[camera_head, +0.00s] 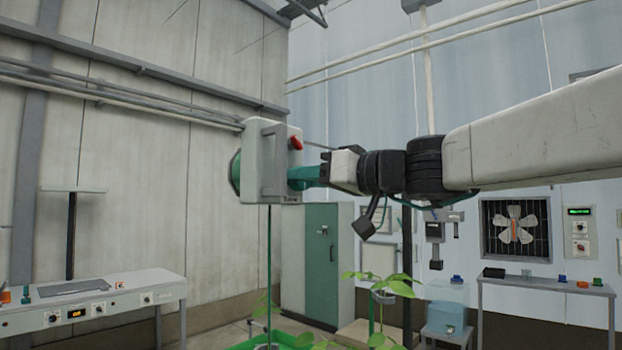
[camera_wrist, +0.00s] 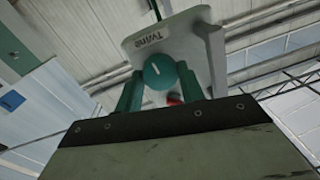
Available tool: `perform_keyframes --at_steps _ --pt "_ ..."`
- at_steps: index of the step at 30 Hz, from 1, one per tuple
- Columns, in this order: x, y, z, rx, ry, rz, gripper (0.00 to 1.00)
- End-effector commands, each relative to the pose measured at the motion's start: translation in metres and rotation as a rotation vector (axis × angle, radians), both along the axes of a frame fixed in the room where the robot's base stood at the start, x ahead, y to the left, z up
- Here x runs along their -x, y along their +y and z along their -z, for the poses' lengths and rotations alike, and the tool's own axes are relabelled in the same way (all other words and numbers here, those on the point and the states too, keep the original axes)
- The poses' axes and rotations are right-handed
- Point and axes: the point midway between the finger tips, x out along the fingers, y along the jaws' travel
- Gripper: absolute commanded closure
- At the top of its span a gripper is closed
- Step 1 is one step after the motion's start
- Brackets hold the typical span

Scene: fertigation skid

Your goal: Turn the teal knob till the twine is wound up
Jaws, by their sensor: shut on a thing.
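The teal knob (camera_wrist: 159,71) is round with a white mark, on the face of a pale box (camera_head: 256,140) labelled "Twine". My gripper (camera_head: 300,177) reaches the box from the right in the head view and hides the knob there. In the wrist view its two teal fingers (camera_wrist: 158,78) are shut on the knob, one on each side. The white mark points nearly straight up in that view. A green spool (camera_head: 235,172) shows partly behind the box. Green twine (camera_head: 269,250) hangs straight down from the box.
A red part (camera_head: 296,143) sits on the box just above my gripper, beside a grey bracket (camera_head: 273,160). Leafy plants (camera_head: 385,285) stand below my arm. A control desk (camera_head: 90,300) is at left, a green-doored cabinet (camera_head: 318,255) behind.

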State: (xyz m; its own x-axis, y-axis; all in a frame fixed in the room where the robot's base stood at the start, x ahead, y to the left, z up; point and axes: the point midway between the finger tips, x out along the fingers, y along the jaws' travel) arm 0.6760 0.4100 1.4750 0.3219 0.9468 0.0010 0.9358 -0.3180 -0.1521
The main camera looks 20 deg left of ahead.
Motion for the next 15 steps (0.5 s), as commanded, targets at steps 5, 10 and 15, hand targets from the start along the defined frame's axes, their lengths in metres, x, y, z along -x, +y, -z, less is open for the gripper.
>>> perform_keyframes --at_steps 5,10,15 --pt "-0.0003 -0.0002 0.0005 -0.023 0.058 -0.001 0.84" --pt "-0.0005 -0.0003 0.0007 -0.067 0.164 0.001 0.84" --pt "-0.0005 -0.0003 0.0013 -0.125 0.306 0.001 0.84"
